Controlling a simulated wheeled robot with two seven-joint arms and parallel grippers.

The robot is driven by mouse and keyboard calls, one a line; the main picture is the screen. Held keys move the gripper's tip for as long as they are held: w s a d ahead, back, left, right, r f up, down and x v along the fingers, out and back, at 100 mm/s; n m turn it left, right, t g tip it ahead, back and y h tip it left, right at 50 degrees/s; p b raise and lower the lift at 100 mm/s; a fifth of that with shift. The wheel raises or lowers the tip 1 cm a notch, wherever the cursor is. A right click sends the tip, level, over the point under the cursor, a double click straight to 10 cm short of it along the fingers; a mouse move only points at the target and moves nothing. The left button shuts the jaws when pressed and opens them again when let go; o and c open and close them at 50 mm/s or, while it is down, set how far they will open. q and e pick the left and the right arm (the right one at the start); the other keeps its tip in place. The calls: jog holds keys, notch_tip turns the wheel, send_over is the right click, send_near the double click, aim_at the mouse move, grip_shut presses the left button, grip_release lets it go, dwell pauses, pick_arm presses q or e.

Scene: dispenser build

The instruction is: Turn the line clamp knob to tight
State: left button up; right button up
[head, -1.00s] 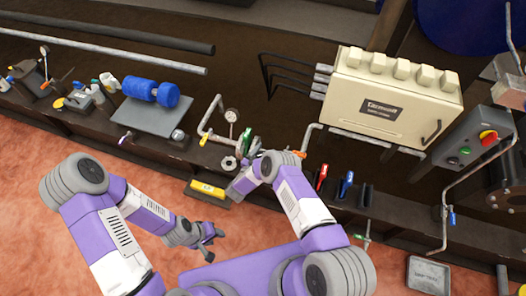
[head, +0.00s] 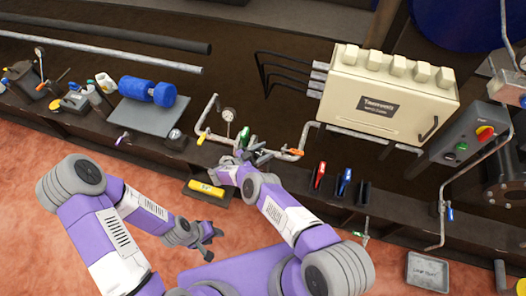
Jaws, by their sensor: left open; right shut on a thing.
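The pipe assembly (head: 203,132) with a round gauge (head: 228,114) and a green part (head: 243,138) stands on the bench at the centre. My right gripper (head: 258,155) is at this pipework, just below and right of the green part. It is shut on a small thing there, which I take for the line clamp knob. The knob is mostly hidden by the fingers and wrist, so its setting cannot be read. My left gripper (head: 211,237) is open and empty, low over the floor in front of the bench.
An orange handle (head: 296,152) sits on the pipe right of my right gripper. A yellow block (head: 206,188) lies in front. Red and blue tools (head: 345,181) stand to the right, below the cream box (head: 388,100). Pink floor (head: 40,230) is clear at left.

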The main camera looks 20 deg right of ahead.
jog(key=shift+g, duration=0.3)
dwell(0.5)
jog(key=o, duration=0.9)
jog(key=shift+o, duration=0.2)
